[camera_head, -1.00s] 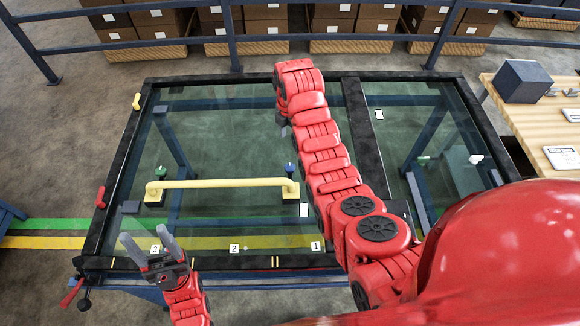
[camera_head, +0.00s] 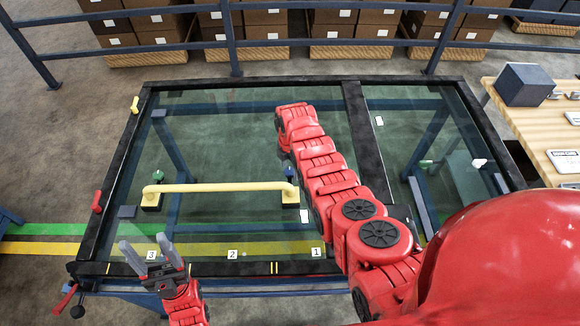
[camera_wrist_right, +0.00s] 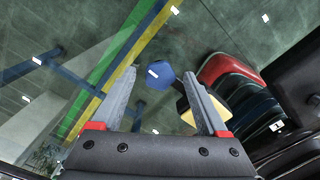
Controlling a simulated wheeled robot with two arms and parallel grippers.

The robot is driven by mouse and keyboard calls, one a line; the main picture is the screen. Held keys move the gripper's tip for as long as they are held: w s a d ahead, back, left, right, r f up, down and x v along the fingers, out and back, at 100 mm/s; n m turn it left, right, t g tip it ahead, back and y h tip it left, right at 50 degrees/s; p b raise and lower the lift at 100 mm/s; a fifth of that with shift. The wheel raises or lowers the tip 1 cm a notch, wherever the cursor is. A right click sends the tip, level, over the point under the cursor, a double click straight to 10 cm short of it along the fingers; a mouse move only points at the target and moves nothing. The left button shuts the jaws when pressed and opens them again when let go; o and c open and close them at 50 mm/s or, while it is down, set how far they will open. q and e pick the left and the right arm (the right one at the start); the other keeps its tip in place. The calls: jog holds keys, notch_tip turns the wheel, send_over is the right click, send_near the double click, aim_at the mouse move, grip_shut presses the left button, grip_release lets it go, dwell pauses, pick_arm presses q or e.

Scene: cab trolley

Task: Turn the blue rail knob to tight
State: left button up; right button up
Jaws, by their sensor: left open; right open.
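The blue rail knob (camera_head: 290,171) stands at the right end of the yellow rail (camera_head: 222,188) on the glass panel. In the right wrist view the blue knob (camera_wrist_right: 160,75) lies between the two fingers of my right gripper (camera_wrist_right: 165,88), near the tips, with gaps on both sides. The right gripper is open. In the head view its fingers are hidden behind my right arm. My left gripper (camera_head: 148,256) is open and empty over the near left edge of the frame. A green knob (camera_head: 159,175) stands at the rail's left end. I cannot read the knob's setting.
A black frame (camera_head: 250,83) surrounds the glass. Labels 1, 2 and 3 (camera_head: 316,252) line the near edge. A yellow handle (camera_head: 135,104) and a red one (camera_head: 97,201) sit on the left edge. A wooden table (camera_head: 535,115) stands at the right.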

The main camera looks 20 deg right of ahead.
grip_shut()
dwell(0.5)
